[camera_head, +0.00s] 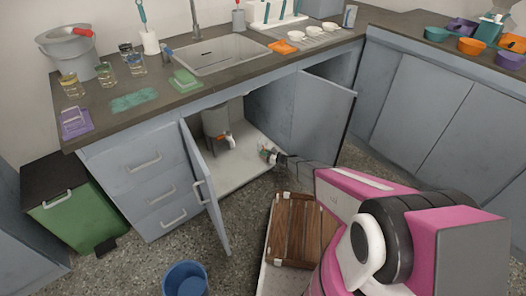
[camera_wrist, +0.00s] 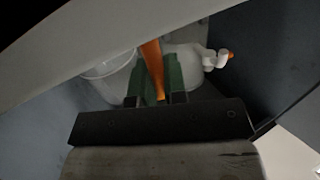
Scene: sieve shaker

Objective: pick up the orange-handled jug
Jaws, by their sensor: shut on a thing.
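The orange handle of the jug (camera_wrist: 152,62) stands between the two green-padded fingers of my gripper (camera_wrist: 160,82) in the wrist view. My gripper is shut on this handle. Much of the jug's body is hidden, and I cannot tell clearly which pale shape behind the fingers belongs to it. In the head view my gripper (camera_head: 272,157) is low at the front of the open cabinet under the sink. A small pale piece shows at its fingertips there, too small to make out.
A grey container (camera_head: 215,121) with a white, orange-tipped tap stands inside the cabinet; a similar tap (camera_wrist: 220,60) shows in the wrist view. Open doors (camera_head: 207,190) (camera_head: 321,115) flank the opening. A wooden crate (camera_head: 292,230) and blue bucket (camera_head: 186,280) are on the floor.

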